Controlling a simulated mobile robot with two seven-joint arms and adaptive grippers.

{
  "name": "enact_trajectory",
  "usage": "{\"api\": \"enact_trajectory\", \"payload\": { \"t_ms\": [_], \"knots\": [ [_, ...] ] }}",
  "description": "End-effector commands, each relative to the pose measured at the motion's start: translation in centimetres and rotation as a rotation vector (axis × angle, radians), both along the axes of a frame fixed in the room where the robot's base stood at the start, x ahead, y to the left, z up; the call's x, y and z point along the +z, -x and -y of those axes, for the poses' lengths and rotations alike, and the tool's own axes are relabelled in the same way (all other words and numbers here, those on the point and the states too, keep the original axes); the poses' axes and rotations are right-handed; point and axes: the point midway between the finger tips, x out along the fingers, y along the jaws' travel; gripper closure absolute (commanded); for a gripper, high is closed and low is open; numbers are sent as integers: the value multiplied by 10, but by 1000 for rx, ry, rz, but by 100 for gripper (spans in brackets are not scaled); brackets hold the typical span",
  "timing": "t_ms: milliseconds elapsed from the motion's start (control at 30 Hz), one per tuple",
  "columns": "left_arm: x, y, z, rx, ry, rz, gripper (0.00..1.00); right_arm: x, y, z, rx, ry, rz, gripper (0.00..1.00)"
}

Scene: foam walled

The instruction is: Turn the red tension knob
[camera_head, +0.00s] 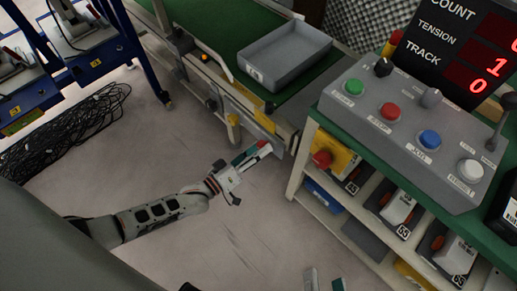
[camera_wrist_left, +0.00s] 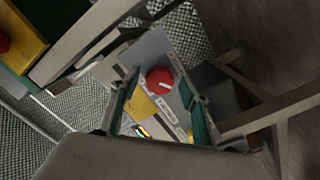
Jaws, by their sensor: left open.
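The red tension knob (camera_wrist_left: 160,81) has a white pointer line and sits on a grey plate (camera_wrist_left: 150,52) with small labels. In the left wrist view it appears between the tips of my left gripper (camera_wrist_left: 160,88), with a gap on both sides. In the head view, red shows at the machine's end (camera_head: 264,145), partly covered by my left gripper (camera_head: 252,154). That gripper is open and reaches toward the plate. I cannot tell how far the fingertips are from the knob.
A panel (camera_head: 410,130) with coloured buttons stands on the green bench, below a display (camera_head: 465,55) reading 1 beside TENSION. A red mushroom button (camera_head: 322,158) on yellow is right of the knob. A grey tray (camera_head: 285,55) lies behind. Black cables (camera_head: 75,125) lie left.

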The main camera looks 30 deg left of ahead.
Motion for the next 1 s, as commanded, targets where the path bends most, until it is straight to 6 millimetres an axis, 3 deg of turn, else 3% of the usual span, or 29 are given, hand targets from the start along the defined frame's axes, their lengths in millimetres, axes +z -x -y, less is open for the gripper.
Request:
{"api": "enact_trajectory", "payload": {
  "t_ms": [67,233,667,1000],
  "knots": [
    [0,0,0,0,0,0,55,0,0,0,-1,0,1,60],
    [0,0,0,0,0,0,93,0,0,0,-1,0,1,60],
    [0,0,0,1,-55,20,93,1,-1,0,2,3,4,60],
    [1,0,0,1,-289,105,93,2,-3,3,9,32,13,60]
  ]
}}
